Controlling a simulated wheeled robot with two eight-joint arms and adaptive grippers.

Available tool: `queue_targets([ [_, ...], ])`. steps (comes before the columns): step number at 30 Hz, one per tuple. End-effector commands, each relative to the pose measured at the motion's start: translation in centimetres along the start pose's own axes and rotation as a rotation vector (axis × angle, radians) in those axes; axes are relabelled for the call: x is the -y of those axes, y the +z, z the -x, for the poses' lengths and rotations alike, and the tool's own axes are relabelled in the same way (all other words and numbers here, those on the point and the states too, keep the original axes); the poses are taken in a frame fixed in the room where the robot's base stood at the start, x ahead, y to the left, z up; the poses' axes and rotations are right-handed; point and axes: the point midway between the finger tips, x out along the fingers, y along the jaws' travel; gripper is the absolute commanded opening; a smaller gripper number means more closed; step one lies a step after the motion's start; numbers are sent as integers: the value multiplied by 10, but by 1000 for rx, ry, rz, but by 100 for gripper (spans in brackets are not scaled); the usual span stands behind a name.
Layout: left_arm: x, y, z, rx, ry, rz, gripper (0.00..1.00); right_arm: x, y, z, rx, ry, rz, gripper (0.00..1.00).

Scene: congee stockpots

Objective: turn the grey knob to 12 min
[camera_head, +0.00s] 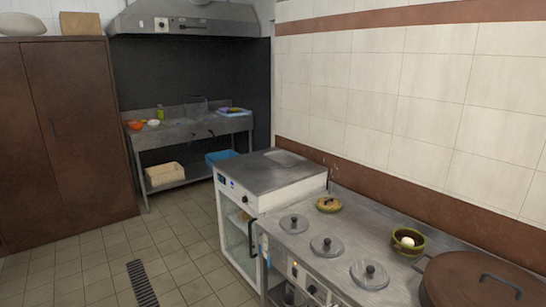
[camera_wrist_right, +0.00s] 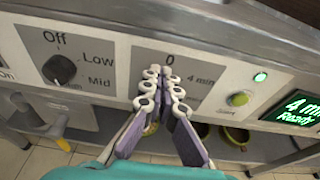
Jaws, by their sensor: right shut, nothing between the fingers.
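In the right wrist view my right gripper (camera_wrist_right: 164,74) is shut and empty, its two fingertips side by side against the white control panel (camera_wrist_right: 113,50). The fingertips cover the spot below the printed "0" and left of "4 min". The grey knob is not clearly visible; whether it lies behind the fingertips I cannot tell. The display (camera_wrist_right: 298,108) at the right reads "4 min Ready" in green. In the head view part of the control panel (camera_head: 302,274) shows at the bottom, too small to read. My left gripper is not in view.
A dark knob (camera_wrist_right: 60,69) marked Off, Low and Mid sits left of my gripper. In the head view, round lids (camera_head: 327,245) and a brown lid (camera_head: 480,284) lie on the metal counter.

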Motion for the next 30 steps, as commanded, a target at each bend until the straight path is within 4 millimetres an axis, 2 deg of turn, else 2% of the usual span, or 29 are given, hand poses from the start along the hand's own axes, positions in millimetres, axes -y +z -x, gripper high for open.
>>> queue_targets([
  [30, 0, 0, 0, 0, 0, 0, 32, 25, -2, 0, -1, 0, 0, 0],
])
